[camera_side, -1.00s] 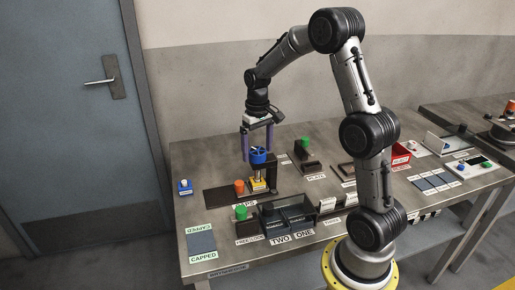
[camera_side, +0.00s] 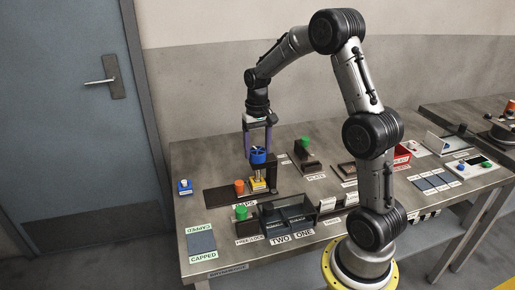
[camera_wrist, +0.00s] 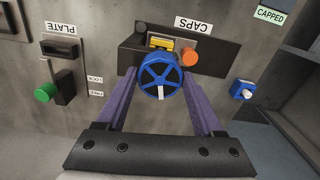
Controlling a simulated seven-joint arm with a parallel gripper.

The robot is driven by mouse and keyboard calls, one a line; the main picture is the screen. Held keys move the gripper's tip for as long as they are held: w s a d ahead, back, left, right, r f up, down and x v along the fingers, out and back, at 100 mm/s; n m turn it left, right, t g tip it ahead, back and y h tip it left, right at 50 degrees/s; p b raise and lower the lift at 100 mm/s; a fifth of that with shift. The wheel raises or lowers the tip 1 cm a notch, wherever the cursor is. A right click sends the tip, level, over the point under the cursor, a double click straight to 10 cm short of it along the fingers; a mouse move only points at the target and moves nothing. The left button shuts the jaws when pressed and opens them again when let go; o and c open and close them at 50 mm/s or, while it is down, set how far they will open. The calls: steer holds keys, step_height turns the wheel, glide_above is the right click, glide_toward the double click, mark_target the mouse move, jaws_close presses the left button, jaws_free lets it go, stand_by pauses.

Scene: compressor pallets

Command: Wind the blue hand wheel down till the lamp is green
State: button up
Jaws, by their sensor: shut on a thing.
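The blue hand wheel (camera_side: 258,156) stands upright on its post above a yellow block (camera_side: 258,184) on the dark CAPS base (camera_side: 218,199). In the wrist view the wheel (camera_wrist: 161,76) shows its spokes and a white mark at the bottom of its rim. My gripper (camera_side: 258,152) points down with its two purple fingers on opposite sides of the wheel, shut on its rim. An orange round piece (camera_side: 239,187) stands on the base beside the yellow block; I cannot tell whether it is the lamp. No green lamp shows clearly at the wheel.
A blue box with a white button (camera_side: 185,187) stands left of the base. Green knobs stand at the front (camera_side: 241,212) and behind the PLATE label (camera_side: 305,142). Dark bins (camera_side: 290,222) labelled TWO and ONE lie in front. The table's left front is clear around the CAPPED pad (camera_side: 201,242).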

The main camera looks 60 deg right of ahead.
mark_target(257, 150)
steer(key=o, duration=1.4)
steer(key=shift+r, duration=0.15)
step_height(257, 150, up, 14)
steer(key=shift+f, duration=0.2)
